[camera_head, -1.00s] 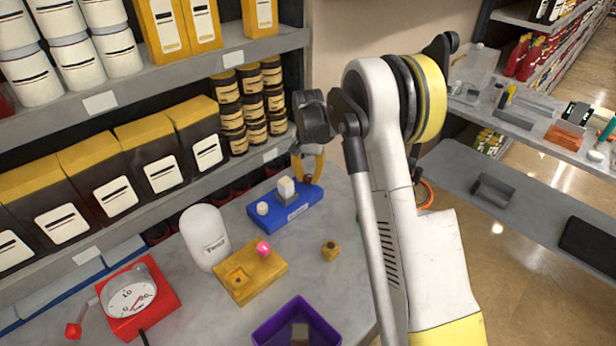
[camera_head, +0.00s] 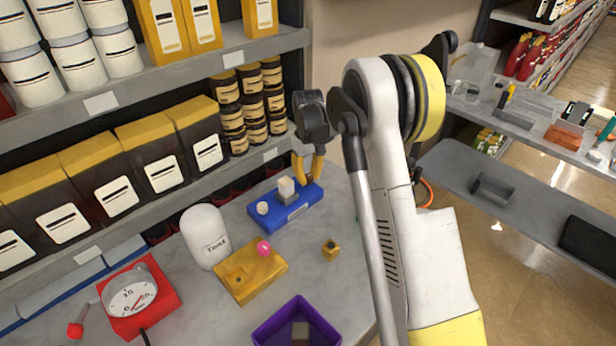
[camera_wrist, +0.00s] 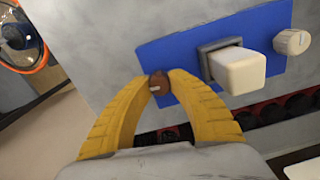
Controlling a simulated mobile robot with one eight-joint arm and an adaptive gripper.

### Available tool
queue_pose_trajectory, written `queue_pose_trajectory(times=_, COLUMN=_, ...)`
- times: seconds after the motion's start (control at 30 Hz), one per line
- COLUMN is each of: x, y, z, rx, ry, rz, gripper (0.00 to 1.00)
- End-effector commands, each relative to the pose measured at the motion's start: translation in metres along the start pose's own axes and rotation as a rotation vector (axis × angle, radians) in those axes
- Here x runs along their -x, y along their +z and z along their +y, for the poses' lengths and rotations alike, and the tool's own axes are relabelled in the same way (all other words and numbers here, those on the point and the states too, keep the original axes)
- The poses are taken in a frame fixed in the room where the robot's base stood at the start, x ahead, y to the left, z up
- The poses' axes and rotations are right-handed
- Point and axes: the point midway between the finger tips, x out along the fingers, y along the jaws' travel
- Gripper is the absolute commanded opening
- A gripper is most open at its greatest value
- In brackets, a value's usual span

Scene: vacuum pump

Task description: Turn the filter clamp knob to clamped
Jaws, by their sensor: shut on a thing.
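The blue base (camera_head: 304,207) stands on the grey counter below the shelves. It carries a white block in a grey socket (camera_head: 287,190) and a round white knob (camera_head: 262,208) at its left end. In the wrist view a small brown knob (camera_wrist: 158,82) with a pale mark sits at the other end of the blue base (camera_wrist: 185,50). My gripper (camera_head: 307,180) has its two yellow fingers closed around the brown knob from above. The wrist view shows both fingertips (camera_wrist: 159,85) touching its sides. The white block (camera_wrist: 238,70) and the white knob (camera_wrist: 292,41) are apart from the fingers.
A white canister (camera_head: 205,236), a yellow block with a pink ball (camera_head: 250,270), a small brass cube (camera_head: 331,249), a purple bin (camera_head: 297,322) and a red dial gauge (camera_head: 138,298) stand nearby. The shelf edge (camera_head: 200,190) is close behind the base.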

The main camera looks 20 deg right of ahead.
Motion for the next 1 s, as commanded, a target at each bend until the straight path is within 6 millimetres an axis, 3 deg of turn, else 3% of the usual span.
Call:
queue_pose_trajectory(times=0.33, x=0.0001, y=-0.0001, z=0.0001, rx=0.135, ry=0.0, rz=0.0, gripper=0.0)
queue_pose_trajectory(times=0.87, x=0.0, y=-0.0001, z=0.0, rx=0.158, ry=0.0, rz=0.0, gripper=0.0)
queue_pose_trajectory(times=0.9, x=0.0, y=-0.0001, z=0.0, rx=0.158, ry=0.0, rz=0.0, gripper=0.28)
queue_pose_trajectory(times=0.97, x=0.0, y=-0.0001, z=0.0, rx=0.158, ry=0.0, rz=0.0, gripper=0.47)
queue_pose_trajectory(times=1.0, x=0.0, y=-0.0001, z=0.0, rx=0.158, ry=0.0, rz=0.0, gripper=0.47)
